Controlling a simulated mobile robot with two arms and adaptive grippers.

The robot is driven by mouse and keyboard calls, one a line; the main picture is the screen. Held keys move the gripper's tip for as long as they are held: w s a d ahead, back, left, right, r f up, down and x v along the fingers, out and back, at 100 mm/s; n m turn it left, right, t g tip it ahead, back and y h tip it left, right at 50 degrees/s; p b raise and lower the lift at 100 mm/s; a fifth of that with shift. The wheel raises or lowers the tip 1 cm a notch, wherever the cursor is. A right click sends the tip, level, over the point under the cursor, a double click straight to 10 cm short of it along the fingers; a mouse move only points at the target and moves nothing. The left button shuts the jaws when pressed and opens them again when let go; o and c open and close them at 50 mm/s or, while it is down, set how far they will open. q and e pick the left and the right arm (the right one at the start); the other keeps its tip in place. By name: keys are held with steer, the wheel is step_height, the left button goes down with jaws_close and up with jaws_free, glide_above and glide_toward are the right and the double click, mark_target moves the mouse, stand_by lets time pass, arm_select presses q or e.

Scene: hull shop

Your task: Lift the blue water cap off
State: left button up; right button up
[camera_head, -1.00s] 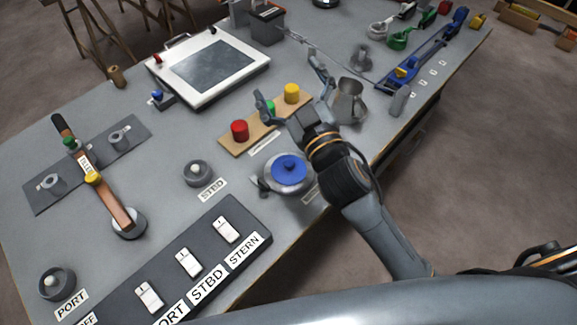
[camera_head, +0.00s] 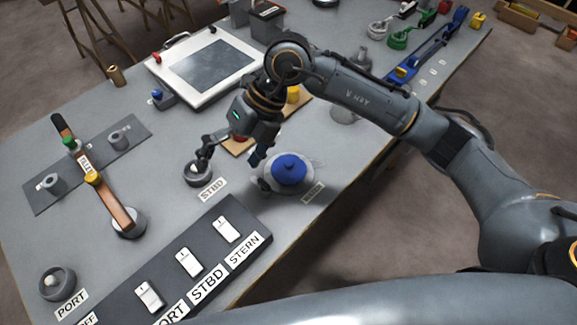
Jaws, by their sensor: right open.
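The blue water cap (camera_head: 289,168) sits on a round grey fitting (camera_head: 268,185) near the table's front edge, right of the STBD label. My right gripper (camera_head: 228,160) is open, pointing down and left of the cap. One finger is by the STBD knob and the other is close to the cap's upper left side. I cannot tell whether that finger touches the fitting. Nothing shows between the fingers. My left gripper is out of view.
A round STBD knob (camera_head: 198,172) stands left of the cap. A dark panel with white switches (camera_head: 228,230) lies in front.

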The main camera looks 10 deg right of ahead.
steer(key=w+d+m+t+h, duration=0.2)
steer(key=w+d+h, duration=0.4)
steer(key=d, duration=0.6)
steer(key=p, duration=0.1)
glide_above(289, 162)
steer(key=shift+h, duration=0.3)
step_height(289, 162, down, 8)
steer(key=shift+s+f, duration=0.15)
steer(key=f+p, duration=0.1)
steer(key=f, duration=0.1)
steer(key=f+p, duration=0.1)
steer(key=f, duration=0.1)
steer(key=shift+w+f, duration=0.2)
steer(key=shift+f, duration=0.6)
